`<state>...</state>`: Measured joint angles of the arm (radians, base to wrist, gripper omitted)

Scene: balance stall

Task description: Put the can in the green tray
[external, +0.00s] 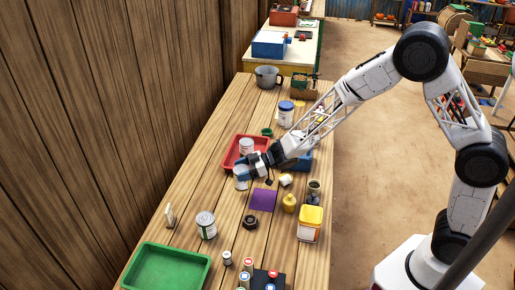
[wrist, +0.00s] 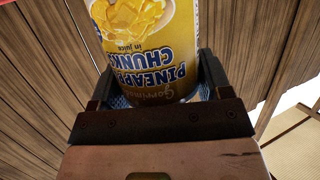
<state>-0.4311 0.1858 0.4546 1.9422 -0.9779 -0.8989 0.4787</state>
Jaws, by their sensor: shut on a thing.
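My gripper (external: 248,171) is shut on a can (external: 240,183) near the front edge of the red tray, over the left half of the table. In the wrist view the can (wrist: 150,45) has a yellow and blue pineapple chunks label, upside down in that picture, and sits between the two fingers. Its far end is cut off by the frame. I cannot tell whether its base touches the table. The green tray (external: 165,287) is at the near left end of the table, and its visible part is empty.
A second can (external: 206,226) stands between my gripper and the green tray. A small card (external: 169,215) and a small jar (external: 227,258) are also near. The red tray (external: 229,153) holds another can (external: 246,146). A purple mat (external: 263,200) and yellow-lidded tub (external: 310,224) are to the right.

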